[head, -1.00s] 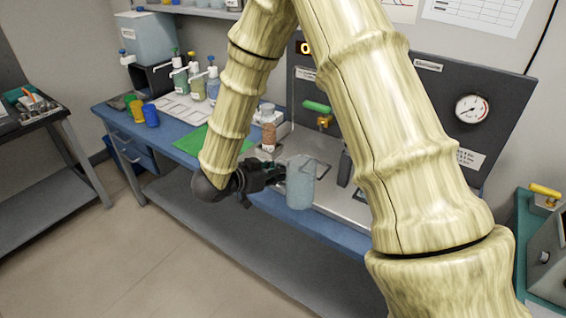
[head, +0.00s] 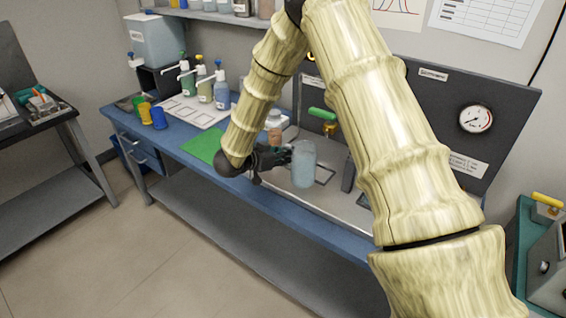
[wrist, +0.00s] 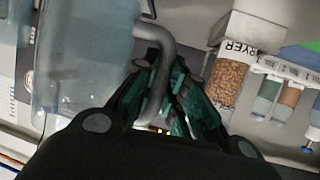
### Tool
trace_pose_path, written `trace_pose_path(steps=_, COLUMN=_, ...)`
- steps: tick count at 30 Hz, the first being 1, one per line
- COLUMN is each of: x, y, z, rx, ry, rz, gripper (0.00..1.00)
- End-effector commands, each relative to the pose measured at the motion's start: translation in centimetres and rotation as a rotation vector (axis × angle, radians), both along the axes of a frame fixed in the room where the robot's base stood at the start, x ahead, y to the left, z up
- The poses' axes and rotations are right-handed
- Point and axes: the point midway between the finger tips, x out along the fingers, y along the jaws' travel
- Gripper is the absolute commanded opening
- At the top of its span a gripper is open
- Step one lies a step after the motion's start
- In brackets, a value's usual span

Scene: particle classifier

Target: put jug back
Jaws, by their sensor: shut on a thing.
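The jug (head: 304,165) is a translucent pale-blue vessel with a grey handle. In the head view it is upright at the front of the steel counter section, right of my gripper (head: 284,156). In the wrist view the jug (wrist: 85,60) fills the upper left. My gripper (wrist: 168,95) is shut on its grey handle (wrist: 152,60), with teal finger pads on either side. A dark rectangular outline (head: 324,174) is on the steel surface just right of the jug. I cannot tell whether the jug's base touches the counter.
A container of brown granules (wrist: 228,80) stands close to the right of the gripper in the wrist view. A green-handled tap (head: 322,114) is behind the jug. Pump bottles (head: 205,88) and a green mat (head: 203,145) are at the left. A dark upright post (head: 348,173) stands right of the jug.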

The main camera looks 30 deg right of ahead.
Motion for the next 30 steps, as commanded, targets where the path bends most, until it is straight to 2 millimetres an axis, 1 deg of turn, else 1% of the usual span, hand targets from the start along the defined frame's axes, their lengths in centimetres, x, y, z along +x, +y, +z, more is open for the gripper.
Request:
trace_pose_path(steps=6, x=-0.1, y=0.1, z=-2.3, rx=0.000, ry=0.005, rz=0.001, gripper=0.00)
trace_pose_path(steps=9, x=-0.1, y=0.1, z=-3.0, rx=0.001, ry=0.002, rz=0.001, gripper=0.00)
trace_pose_path(steps=21, x=-0.1, y=0.1, z=-3.5, rx=0.001, ry=0.002, rz=0.001, gripper=0.00)
trace_pose_path(steps=22, x=-0.1, y=0.1, z=-3.5, rx=0.002, ry=0.002, rz=0.001, gripper=0.17)
trace_pose_path(steps=25, x=-0.1, y=0.1, z=-3.5, rx=0.002, ry=0.002, rz=0.001, gripper=0.34)
trace_pose_path(steps=30, x=-0.1, y=0.1, z=-3.5, rx=0.002, ry=0.002, rz=0.001, gripper=0.34)
